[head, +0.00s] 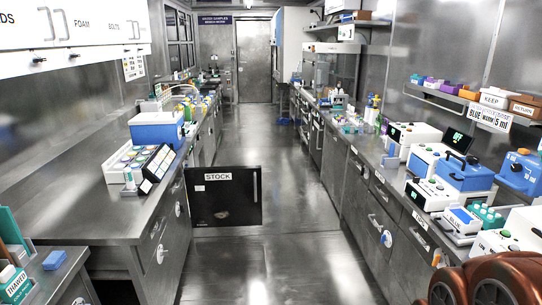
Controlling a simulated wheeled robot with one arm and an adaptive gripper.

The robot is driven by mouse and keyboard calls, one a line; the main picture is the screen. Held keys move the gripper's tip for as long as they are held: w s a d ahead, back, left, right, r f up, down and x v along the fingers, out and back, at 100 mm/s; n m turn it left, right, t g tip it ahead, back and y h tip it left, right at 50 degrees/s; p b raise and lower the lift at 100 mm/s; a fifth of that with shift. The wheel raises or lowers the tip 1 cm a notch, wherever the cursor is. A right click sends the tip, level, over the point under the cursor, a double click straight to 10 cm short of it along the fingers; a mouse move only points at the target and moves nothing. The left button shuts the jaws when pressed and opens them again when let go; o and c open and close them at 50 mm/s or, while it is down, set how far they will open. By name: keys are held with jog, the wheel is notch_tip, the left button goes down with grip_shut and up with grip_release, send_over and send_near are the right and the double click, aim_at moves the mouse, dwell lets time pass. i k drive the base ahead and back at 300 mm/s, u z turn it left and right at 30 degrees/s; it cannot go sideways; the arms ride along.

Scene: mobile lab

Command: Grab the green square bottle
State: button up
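No bottle that I can clearly make out as green and square shows in the head view. A labelled teal-green container (14,284) stands at the bottom left, cut by the frame edge. Small yellow-green bottles (375,110) stand far along the right counter, and others (187,110) stand far along the left counter; their shape is too small to tell. My gripper is not in view.
An aisle floor (290,225) runs to a far door (254,75). A dark open door panel marked STOCK (225,205) juts into it from the left. Blue-and-white devices (465,173) crowd the right counter. A blue-and-white box (157,130) stands on the left counter (90,205).

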aim_at(187, 111)
jog(key=i, duration=1.75)
jog(key=u, duration=0.35)
jog(key=i, duration=1.7)
jog(key=u, duration=0.3)
jog(key=i, duration=0.95)
jog(key=u, duration=0.35)
jog(key=k, duration=0.35)
jog(key=z, duration=1.35)
jog(key=i, duration=1.4)
jog(key=u, duration=0.25)
jog(key=i, duration=1.05)
jog(key=u, duration=1.2)
jog(key=i, duration=0.3)
jog(key=u, duration=0.15)
